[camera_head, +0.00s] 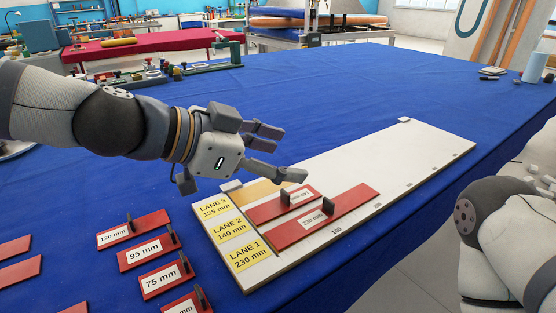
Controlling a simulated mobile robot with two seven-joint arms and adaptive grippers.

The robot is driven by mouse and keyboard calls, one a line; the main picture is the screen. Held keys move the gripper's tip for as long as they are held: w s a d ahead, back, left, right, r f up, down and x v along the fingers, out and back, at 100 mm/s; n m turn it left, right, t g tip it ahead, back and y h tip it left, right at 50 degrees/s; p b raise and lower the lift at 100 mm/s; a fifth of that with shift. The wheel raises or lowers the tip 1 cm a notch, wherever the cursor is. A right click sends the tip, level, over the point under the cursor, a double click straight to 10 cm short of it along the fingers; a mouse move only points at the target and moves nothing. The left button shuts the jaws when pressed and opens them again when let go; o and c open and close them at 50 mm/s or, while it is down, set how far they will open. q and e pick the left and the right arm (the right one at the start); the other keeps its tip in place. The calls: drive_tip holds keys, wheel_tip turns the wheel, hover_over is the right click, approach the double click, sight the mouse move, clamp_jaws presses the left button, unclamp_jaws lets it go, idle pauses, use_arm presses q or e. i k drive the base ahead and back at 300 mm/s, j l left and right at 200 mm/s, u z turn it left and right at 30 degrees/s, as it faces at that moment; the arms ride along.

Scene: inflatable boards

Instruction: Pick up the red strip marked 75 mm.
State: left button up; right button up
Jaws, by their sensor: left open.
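The red strip marked 75 mm (162,279) lies on the blue cloth at the lower left, with a dark upright tab near its right end. It is between the 95 mm strip (147,251) and a strip with a partly cut-off label (185,305). My left gripper (293,153) is open and empty, above the white lane board (400,150) and up and to the right of the 75 mm strip. My right arm shows at the right edge; its gripper is out of view.
The board has yellow lane labels (230,230). A 230 mm strip (345,210) lies in lane 1 and a shorter red strip (268,208) in lane 2. The 120 mm strip (133,230) lies behind the 95 mm one. The blue tabletop (330,90) behind the board is clear.

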sight(162, 279)
drive_tip(key=k, duration=1)
